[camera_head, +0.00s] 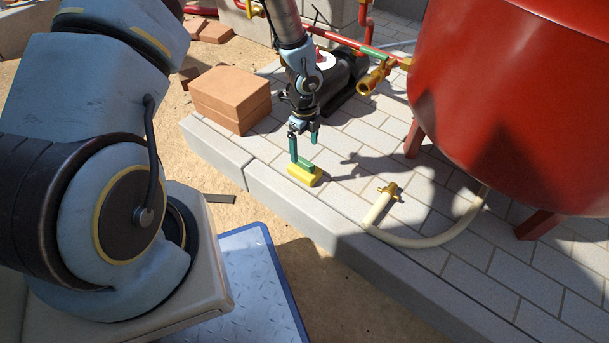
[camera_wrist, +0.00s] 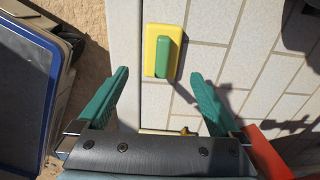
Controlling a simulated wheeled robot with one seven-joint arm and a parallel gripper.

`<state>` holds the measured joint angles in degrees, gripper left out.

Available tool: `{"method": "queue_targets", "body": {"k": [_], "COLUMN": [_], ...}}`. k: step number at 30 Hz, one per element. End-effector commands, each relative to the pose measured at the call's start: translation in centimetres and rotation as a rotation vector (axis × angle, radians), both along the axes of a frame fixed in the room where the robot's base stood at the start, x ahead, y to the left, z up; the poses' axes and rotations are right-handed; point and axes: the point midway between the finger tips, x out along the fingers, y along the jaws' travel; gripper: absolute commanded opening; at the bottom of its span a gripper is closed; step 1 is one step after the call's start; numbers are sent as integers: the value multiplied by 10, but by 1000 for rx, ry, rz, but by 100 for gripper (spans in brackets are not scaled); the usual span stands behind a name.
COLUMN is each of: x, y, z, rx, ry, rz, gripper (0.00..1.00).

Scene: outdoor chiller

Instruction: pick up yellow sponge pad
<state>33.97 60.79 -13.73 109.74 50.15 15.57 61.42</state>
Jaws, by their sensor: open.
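The yellow sponge pad (camera_head: 304,176) has a green block-shaped handle on top. It lies on the grey tiled platform, close to its edge. My gripper (camera_head: 304,142) is above the pad in the head view, with its teal fingers pointing down. In the wrist view the pad (camera_wrist: 152,51) lies ahead of the open fingers, between their lines and a little nearer the left one. The gripper (camera_wrist: 160,95) is empty. From these views I cannot tell the exact height of the fingertips above the pad.
A brick stack (camera_head: 231,97) stands left of my gripper. A pale hose (camera_head: 430,241) with a brass fitting (camera_head: 389,191) lies to the right. A large red tank (camera_head: 520,110) stands on legs at right. A black pump (camera_head: 343,80) and red pipes are behind. Tiles around the pad are clear.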

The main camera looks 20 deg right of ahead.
Motion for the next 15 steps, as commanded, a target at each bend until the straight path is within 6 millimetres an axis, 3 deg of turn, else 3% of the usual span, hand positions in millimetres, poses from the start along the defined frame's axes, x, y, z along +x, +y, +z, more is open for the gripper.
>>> {"method": "queue_targets", "body": {"k": [7,15], "x": [0,2], "y": [1,0], "z": [-40,-61], "rx": [2,2], "ry": [1,0], "rz": [2,4], "gripper": [100,100]}}
